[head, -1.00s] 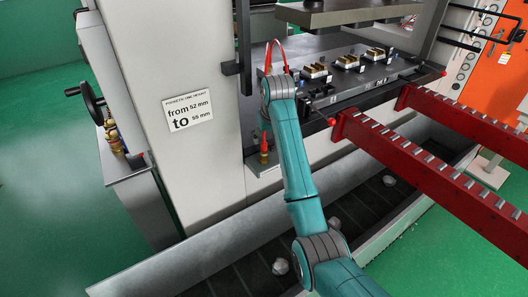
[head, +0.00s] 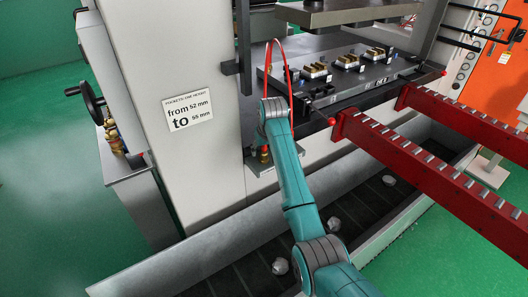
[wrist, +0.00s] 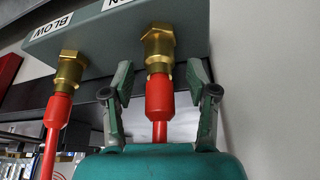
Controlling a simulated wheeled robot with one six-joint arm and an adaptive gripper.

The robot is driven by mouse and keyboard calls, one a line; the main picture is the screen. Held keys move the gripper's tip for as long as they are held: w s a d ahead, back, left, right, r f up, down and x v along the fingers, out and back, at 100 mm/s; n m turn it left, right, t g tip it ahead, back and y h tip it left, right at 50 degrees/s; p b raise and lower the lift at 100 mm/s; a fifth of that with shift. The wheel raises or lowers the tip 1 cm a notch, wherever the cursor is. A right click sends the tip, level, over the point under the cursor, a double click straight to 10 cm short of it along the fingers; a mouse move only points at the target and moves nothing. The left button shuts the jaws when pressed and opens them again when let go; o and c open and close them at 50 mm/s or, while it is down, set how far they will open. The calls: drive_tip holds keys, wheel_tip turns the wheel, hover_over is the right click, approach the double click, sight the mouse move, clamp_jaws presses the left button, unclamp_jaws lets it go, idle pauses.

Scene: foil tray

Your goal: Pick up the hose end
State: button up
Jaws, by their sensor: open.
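In the wrist view a red hose end (wrist: 158,98) sits on a brass fitting (wrist: 158,48) under a grey-green block. My gripper (wrist: 160,80) is open, with one finger on each side of this hose end. A second red hose end (wrist: 58,108) hangs from another brass fitting to the left, under the label BLOW. In the head view a red hose (head: 288,65) loops up behind my arm, which hides my gripper.
The grey-green block (wrist: 110,35) is just above the fingers. A pale machine wall (wrist: 262,80) stands close on the right. In the head view, red rails (head: 420,160) jut out at right, and a trough (head: 190,262) runs below my arm.

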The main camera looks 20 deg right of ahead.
clamp_jaws()
drive_tip(key=shift+r, duration=0.1)
